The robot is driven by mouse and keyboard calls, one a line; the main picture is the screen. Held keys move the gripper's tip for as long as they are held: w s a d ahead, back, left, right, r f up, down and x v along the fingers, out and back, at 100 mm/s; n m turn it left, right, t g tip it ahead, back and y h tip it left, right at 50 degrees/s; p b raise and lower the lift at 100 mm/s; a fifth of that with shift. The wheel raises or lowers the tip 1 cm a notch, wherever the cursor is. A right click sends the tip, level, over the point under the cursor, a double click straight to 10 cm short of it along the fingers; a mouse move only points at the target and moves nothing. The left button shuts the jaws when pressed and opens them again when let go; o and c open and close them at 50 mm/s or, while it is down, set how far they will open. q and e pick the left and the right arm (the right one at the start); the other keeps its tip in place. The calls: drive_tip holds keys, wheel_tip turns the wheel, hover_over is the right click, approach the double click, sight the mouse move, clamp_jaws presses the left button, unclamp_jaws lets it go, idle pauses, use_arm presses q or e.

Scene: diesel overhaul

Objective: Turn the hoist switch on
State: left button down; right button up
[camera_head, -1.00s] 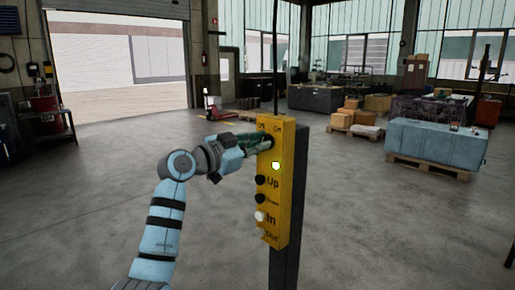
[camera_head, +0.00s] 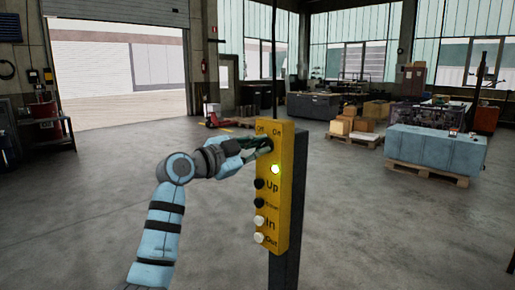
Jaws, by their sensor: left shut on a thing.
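The yellow hoist control box (camera_head: 290,190) hangs upright in the middle of the camera_head view, in front of a dark post. Its top carries the labels Off and On, and the switch between them is mostly hidden by my left gripper (camera_head: 266,146). That gripper comes in from the left and is shut on the switch at the upper face of the box. Under the lamp are dark buttons by Up and Down and white buttons by In and Out. My right gripper is not in view.
A dark post (camera_head: 286,268) stands behind the box, and a cable (camera_head: 275,60) runs up from its top. A blue crate (camera_head: 434,147) on a pallet and cardboard boxes (camera_head: 345,125) stand at the right.

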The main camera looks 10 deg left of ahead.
use_arm(q)
drive_tip(key=c, duration=1.6)
unclamp_jaws()
drive_tip(key=shift+s+a, duration=0.1)
drive_tip(key=v, duration=1.1)
drive_tip(key=shift+s+a, duration=0.2)
drive_tip(key=shift+s, duration=0.15)
